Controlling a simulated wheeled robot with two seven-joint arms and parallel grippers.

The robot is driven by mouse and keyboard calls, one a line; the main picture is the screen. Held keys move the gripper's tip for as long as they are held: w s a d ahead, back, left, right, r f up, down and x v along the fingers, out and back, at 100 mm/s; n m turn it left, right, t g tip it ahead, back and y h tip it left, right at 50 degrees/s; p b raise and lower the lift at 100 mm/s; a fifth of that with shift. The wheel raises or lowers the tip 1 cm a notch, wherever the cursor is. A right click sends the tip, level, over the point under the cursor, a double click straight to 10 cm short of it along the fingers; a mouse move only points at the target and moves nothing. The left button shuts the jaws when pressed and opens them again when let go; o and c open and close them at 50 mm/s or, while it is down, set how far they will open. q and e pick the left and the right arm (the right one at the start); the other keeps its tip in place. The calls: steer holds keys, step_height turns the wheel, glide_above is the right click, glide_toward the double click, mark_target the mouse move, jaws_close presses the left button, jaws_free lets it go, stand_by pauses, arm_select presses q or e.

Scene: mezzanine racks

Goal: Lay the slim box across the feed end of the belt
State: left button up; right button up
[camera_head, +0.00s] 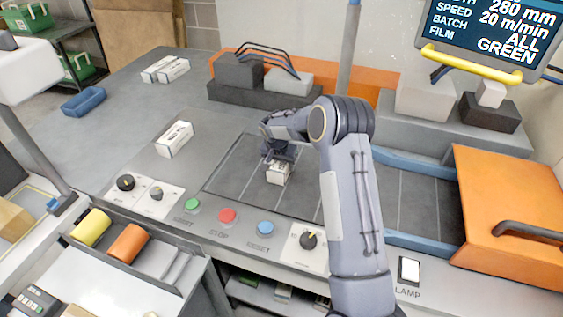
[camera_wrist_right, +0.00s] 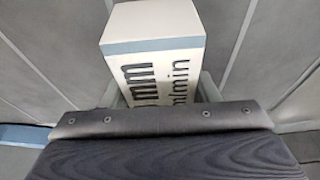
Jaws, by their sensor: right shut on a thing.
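My right gripper (camera_head: 277,160) is shut on a slim white box (camera_head: 278,174) over the left part of the grey belt (camera_head: 232,170). In the right wrist view the box (camera_wrist_right: 150,40) shows a white end, a blue-grey band and dark lettering, between the fingers (camera_wrist_right: 160,95). The gripper body hides its near part. I cannot tell whether the box touches the belt. My left gripper is not in view.
Another white box (camera_head: 175,139) lies left of the belt, and two more (camera_head: 165,69) lie farther back. Buttons and knobs, including a red button (camera_head: 227,215), line the front panel. Grey blocks (camera_head: 238,72) stand behind the belt. A blue tray (camera_head: 83,101) sits far left.

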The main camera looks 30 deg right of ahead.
steer(key=shift+f+b, duration=0.1)
steer(key=shift+b, duration=0.2)
steer(key=o, duration=1.2)
steer(key=shift+c, duration=0.2)
